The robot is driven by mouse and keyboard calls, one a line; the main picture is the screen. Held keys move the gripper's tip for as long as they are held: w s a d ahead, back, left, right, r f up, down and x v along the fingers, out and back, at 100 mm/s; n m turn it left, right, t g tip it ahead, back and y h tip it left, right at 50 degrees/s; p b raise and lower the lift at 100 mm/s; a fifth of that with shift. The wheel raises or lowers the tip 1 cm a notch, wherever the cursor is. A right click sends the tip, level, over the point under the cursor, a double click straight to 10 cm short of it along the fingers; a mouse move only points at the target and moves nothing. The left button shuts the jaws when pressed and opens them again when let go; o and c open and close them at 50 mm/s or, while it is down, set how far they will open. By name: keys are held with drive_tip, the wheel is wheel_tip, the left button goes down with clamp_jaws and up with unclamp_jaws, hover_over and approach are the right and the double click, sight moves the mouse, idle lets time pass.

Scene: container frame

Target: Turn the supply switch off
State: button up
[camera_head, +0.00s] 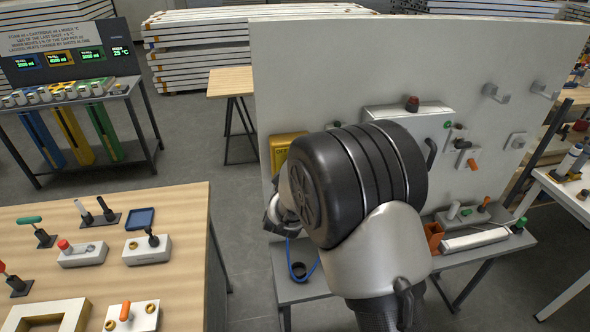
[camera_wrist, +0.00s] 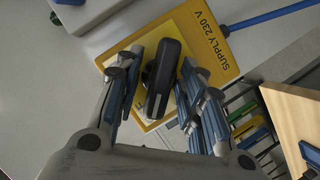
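The supply switch is a yellow plate marked "SUPPLY 230 V" (camera_wrist: 222,60) with a black elongated handle (camera_wrist: 163,72) on a paler yellow square. In the wrist view the handle stands near-upright in the picture, leaning slightly. My gripper (camera_wrist: 160,80) is open, with one finger on each side of the handle. Narrow gaps show beside the handle, so the fingers do not seem closed on it. In the head view the yellow switch box (camera_head: 284,148) is on the left of the white panel. My arm hides its lower part and the handle; my gripper (camera_head: 277,215) is only partly seen.
A grey shelf (camera_head: 290,291) runs below. A wooden table (camera_head: 190,210) with levers and buttons stands left. A blue cable (camera_wrist: 275,15) leaves the plate.

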drive_tip(key=v, duration=1.2)
idle(0.4)
drive_tip(key=s+d+f+m+g+b, duration=0.2)
drive_tip(key=s+d, duration=0.4)
drive_tip(key=s, duration=0.4)
drive_tip(key=s+d+f+m+g+b, duration=0.2)
drive_tip(key=s+d+m+g+b, duration=0.2)
drive_tip(key=s, duration=0.7)
drive_tip(key=s+d+f+m+g+b, duration=0.2)
drive_tip(key=s+d+b, duration=0.4)
drive_tip(key=s+d, duration=0.4)
drive_tip(key=shift+s+m+g+b, duration=0.3)
drive_tip(key=shift+s+m+g, duration=0.4)
drive_tip(key=shift+g, duration=0.5)
